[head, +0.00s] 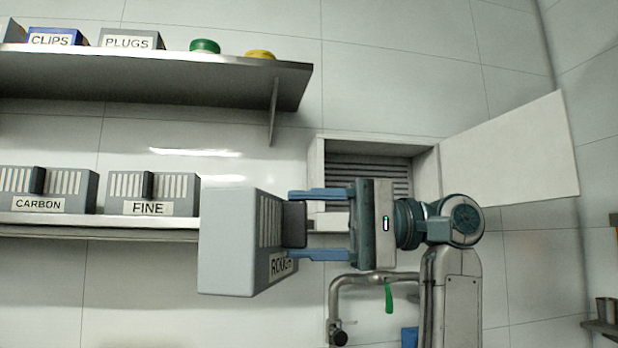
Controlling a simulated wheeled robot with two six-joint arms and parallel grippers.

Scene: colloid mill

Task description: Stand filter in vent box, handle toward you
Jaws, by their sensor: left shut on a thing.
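My left gripper (296,224) is shut on the dark handle of a grey filter box (228,240), one blue finger on either side. The filter's slotted face with the handle is turned to the right, toward the gripper. Its label is partly hidden by a finger and seems to read ROUGH. The filter is held in the air, left of and lower in the picture than the vent box (316,165). The vent box is open, with dark louvres inside; my gripper hides its lower part. My right gripper is not in view.
The vent door (510,150) stands swung open to the right. A shelf (100,222) at left bears the CARBON (80,184) and FINE (178,186) filters. A higher shelf (150,75) holds bins and jars. A bent pipe (345,283) with a green tag (389,297) is below.

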